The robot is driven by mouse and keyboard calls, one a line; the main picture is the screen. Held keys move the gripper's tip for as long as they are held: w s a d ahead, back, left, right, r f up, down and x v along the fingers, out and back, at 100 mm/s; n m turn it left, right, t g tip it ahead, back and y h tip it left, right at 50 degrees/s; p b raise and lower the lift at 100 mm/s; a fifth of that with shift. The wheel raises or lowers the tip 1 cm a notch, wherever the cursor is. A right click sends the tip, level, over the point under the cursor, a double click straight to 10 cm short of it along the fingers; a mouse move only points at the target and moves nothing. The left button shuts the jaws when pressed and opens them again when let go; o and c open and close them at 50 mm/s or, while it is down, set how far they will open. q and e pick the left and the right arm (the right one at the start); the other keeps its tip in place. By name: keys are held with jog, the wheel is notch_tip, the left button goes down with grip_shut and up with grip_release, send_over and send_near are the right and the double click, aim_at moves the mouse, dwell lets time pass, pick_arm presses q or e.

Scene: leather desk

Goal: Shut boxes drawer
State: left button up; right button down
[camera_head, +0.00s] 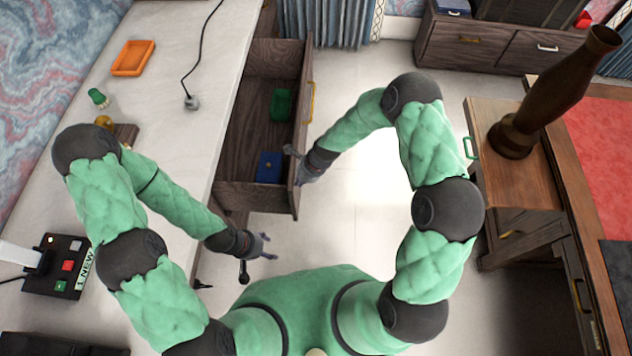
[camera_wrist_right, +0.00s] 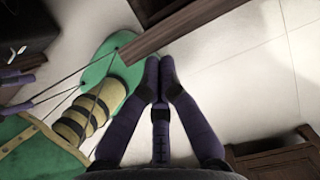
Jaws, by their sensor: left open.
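The dark wooden drawer (camera_head: 240,190) stands pulled out from under the pale counter at the left. Its front panel (camera_head: 303,95) faces right and carries a yellow handle (camera_head: 311,101). Inside lie a green box (camera_head: 281,104) and a blue box (camera_head: 269,167). My right gripper (camera_head: 292,156) is at the near end of the front panel; contact is unclear. In the right wrist view its fingertips (camera_wrist_right: 158,72) are together with nothing visible between them, just below a wooden edge (camera_wrist_right: 185,28). My left gripper (camera_head: 268,247) is open and empty, below the drawer's near side.
The counter (camera_head: 190,55) holds an orange tray (camera_head: 133,58), a grey plug on a cable (camera_head: 191,102) and a black button box (camera_head: 62,268). A wooden cabinet with a brown vase (camera_head: 513,136) stands at the right. The floor between drawer and cabinet is clear apart from my right arm.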

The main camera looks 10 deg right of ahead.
jog(key=w+a+p, duration=0.1)
jog(key=a, duration=0.3)
jog(key=w+a+p, duration=0.1)
jog(key=a, duration=0.2)
jog(key=w+a+p, duration=0.1)
jog(key=a, duration=0.3)
jog(key=shift+w+a, duration=0.25)
jog(key=shift+a, duration=0.05)
jog(key=b, duration=0.3)
send_near(230, 182)
jog(key=x, duration=0.5)
jog(key=shift+w+a+f, duration=0.15)
jog(key=shift+a, duration=0.05)
pick_arm(q)
jog(key=shift+r, duration=0.35)
pick_arm(e)
jog(key=shift+w+a, duration=0.2)
jog(key=shift+a, duration=0.5)
